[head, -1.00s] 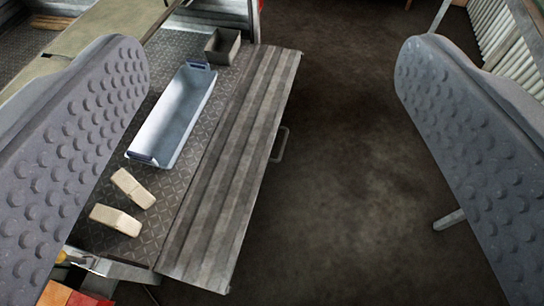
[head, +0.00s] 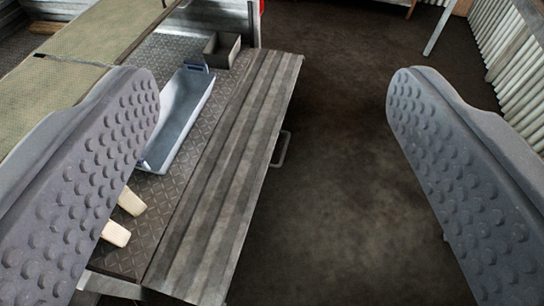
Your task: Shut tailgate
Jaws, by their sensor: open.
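The tailgate (head: 228,170) is a grey ribbed metal panel. It is folded down and lies about level with the tread-plate bed floor (head: 165,205), along the bed's right edge. A small handle (head: 281,149) sticks out from its outer right edge. My gripper (head: 268,85) is open and empty. Its two studded grey fingers frame the view, the left one in front of part of the bed and the right one over the dark floor. The tailgate shows between them, and I see no contact with it.
On the bed are a blue-grey tray (head: 180,125), a small grey box (head: 222,50) and pale blocks (head: 116,233), partly hidden by the left finger. The dark floor (head: 340,170) right of the tailgate is clear. A corrugated wall (head: 497,60) and a leg-like post (head: 437,32) stand far right.

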